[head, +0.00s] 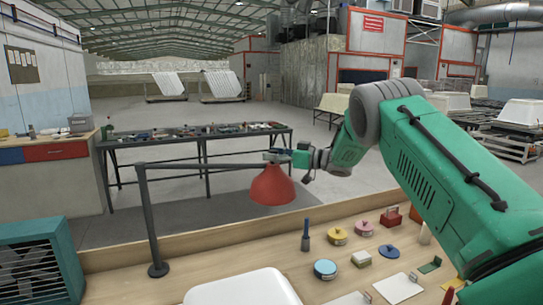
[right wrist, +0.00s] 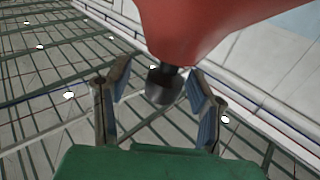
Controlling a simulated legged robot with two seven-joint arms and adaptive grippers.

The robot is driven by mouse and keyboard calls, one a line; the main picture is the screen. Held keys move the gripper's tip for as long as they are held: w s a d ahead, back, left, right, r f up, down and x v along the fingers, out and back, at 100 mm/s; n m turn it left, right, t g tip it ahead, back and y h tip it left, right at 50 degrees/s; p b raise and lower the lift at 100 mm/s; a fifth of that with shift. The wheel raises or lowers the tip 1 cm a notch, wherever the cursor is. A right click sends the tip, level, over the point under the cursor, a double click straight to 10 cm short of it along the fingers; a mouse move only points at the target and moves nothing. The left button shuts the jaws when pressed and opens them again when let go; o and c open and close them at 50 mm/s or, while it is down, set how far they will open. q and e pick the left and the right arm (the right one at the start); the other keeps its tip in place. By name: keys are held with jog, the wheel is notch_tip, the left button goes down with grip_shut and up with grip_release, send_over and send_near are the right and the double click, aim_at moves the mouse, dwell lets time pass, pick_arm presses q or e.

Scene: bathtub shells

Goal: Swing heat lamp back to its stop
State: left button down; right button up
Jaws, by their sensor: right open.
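The heat lamp has a red shade (head: 272,187) hanging from a thin dark arm (head: 205,165) on an upright post (head: 150,220) with a round base on the bench. My right gripper (head: 276,156) is at the top of the shade, near the arm's outer end. In the right wrist view the red shade (right wrist: 215,25) fills the top, with a dark knob or neck (right wrist: 163,85) below it. My right gripper (right wrist: 160,78) is open, its fingers on either side of the dark piece. Contact cannot be told. My left gripper is out of view.
The wooden bench (head: 210,262) holds a white shell (head: 243,288), a blue tin (head: 325,269), a yellow tin (head: 337,236), a red box (head: 391,217) and several small items. A dark table (head: 200,135) stands behind.

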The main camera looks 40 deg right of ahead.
jog(key=v, duration=1.1)
jog(key=shift+s+d, duration=0.15)
jog(key=shift+s, duration=0.1)
jog(key=shift+d+f, duration=0.2)
jog(key=shift+d, duration=0.2)
